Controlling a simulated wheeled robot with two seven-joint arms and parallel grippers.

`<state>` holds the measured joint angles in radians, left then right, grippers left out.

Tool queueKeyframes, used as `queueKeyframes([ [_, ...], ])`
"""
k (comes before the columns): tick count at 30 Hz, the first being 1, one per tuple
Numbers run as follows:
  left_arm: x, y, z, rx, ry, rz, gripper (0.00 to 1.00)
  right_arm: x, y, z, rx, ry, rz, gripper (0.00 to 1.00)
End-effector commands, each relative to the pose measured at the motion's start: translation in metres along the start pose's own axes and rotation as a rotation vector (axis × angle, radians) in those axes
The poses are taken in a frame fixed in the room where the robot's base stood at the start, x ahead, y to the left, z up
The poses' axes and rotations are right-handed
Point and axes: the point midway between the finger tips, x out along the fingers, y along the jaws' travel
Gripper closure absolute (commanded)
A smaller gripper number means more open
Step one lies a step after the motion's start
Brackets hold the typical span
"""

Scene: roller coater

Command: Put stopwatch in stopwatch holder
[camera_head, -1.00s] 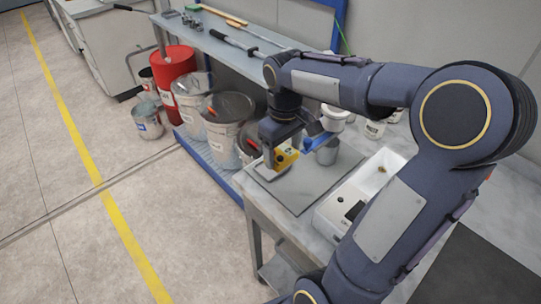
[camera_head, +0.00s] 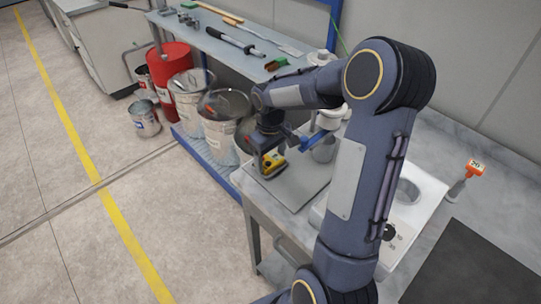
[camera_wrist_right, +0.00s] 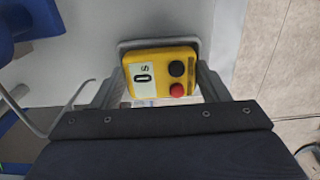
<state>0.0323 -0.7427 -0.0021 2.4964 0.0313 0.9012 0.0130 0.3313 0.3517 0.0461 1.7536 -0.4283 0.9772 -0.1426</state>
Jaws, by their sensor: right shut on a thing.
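My right gripper (camera_head: 268,168) is shut on the yellow stopwatch (camera_head: 272,161) over the near left corner of the bench. In the right wrist view the stopwatch (camera_wrist_right: 160,74) lies between my two fingers, with its "0 s" display and its black and red buttons facing the camera. A grey rounded frame (camera_wrist_right: 122,45), which looks like the stopwatch holder, shows around the stopwatch's edge. I cannot tell whether the stopwatch is seated in it or just above it. In the head view the holder is mostly hidden by the gripper and stopwatch. My left gripper is not in view.
Buckets (camera_head: 217,137) and a red drum (camera_head: 167,75) stand left.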

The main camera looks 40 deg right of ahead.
Motion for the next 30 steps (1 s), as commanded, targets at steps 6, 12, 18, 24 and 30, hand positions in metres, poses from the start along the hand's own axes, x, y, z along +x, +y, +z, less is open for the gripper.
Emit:
queueKeyframes([
  [6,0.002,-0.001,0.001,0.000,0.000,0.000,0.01,0.003,0.000,0.000,0.000,0.000,0.000,0.28],
  [12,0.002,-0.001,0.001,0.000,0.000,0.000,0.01,0.003,0.000,0.000,0.000,0.000,0.000,0.10],
  [18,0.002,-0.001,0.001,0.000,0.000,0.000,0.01,0.002,0.000,0.000,0.000,0.000,0.000,0.10],
  [24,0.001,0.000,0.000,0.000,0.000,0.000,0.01,-0.015,0.001,-0.001,0.001,0.004,0.002,0.10],
  [30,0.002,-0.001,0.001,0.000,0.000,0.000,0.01,-0.058,0.000,-0.001,0.000,0.007,0.002,0.10],
])
